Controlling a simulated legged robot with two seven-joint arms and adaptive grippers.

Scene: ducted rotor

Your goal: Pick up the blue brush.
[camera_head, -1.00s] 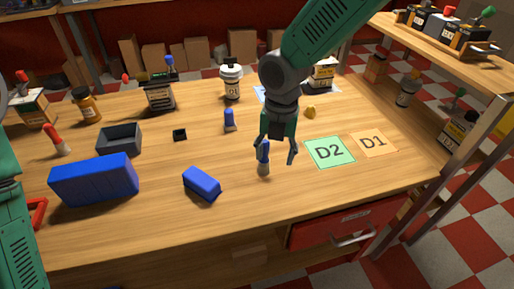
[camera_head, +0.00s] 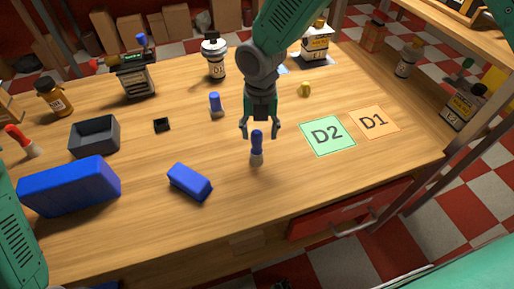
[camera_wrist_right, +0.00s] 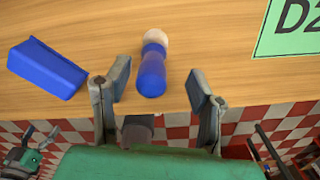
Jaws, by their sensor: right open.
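The blue brush (camera_head: 257,145) stands upright on the wooden table, blue handle up and pale end down. My right gripper (camera_head: 260,131) is open just above and around the top of its handle in the head view. In the right wrist view, the brush (camera_wrist_right: 152,72) shows between the two spread fingers of the right gripper (camera_wrist_right: 158,75), nearer the left finger. I cannot tell whether a finger touches it.
A blue block (camera_head: 190,182) lies left of the brush, and a larger blue box (camera_head: 70,186) farther left. A similar blue-topped item (camera_head: 216,105) stands behind. The green D2 mat (camera_head: 328,135) and orange D1 mat (camera_head: 373,122) lie to the right. Table in front is clear.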

